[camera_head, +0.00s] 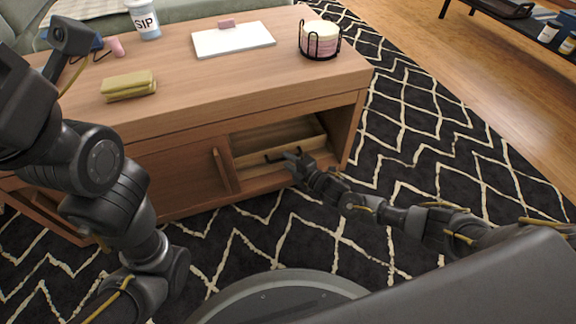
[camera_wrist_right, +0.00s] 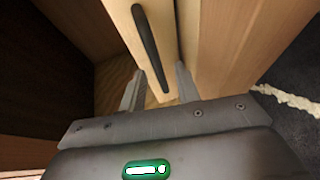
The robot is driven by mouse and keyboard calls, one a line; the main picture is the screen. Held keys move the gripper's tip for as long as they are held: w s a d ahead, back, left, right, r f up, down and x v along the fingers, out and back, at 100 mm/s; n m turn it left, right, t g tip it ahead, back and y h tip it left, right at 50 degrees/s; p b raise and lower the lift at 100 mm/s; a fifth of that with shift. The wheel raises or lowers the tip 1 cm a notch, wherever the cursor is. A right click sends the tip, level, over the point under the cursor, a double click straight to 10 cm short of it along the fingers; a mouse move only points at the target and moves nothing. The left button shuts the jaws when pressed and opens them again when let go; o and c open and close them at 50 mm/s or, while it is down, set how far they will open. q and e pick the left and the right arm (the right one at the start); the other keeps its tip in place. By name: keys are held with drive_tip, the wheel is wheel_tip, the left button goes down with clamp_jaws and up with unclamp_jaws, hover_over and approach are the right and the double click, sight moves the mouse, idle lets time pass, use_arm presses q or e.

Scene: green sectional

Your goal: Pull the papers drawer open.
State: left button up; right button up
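The papers drawer (camera_head: 248,159) is a light wood drawer in the right, open-fronted compartment of the wooden coffee table. Its front carries a dark bar handle (camera_wrist_right: 147,45), and some of its inside shows above the front. The drawer front appears set within the compartment. My right gripper (camera_head: 292,160) is at the right end of the handle. In the right wrist view its two fingers (camera_wrist_right: 160,82) are apart, on either side of the handle's near end; contact cannot be told. My left arm rises at the left, but its fingers cannot be seen.
The coffee table (camera_head: 200,85) bears a yellow stack (camera_head: 128,86), a SIP cup (camera_head: 144,20), a white board (camera_head: 233,40) and a black wire holder (camera_head: 320,42). A sliding door (camera_head: 180,178) stands left of the drawer. Patterned rug (camera_head: 420,130) lies clear in front and right.

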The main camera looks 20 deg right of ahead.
drive_tip(key=shift+w+a, duration=0.25)
drive_tip(key=shift+w, duration=0.2)
clamp_jaws()
drive_tip(key=shift+s, duration=0.1)
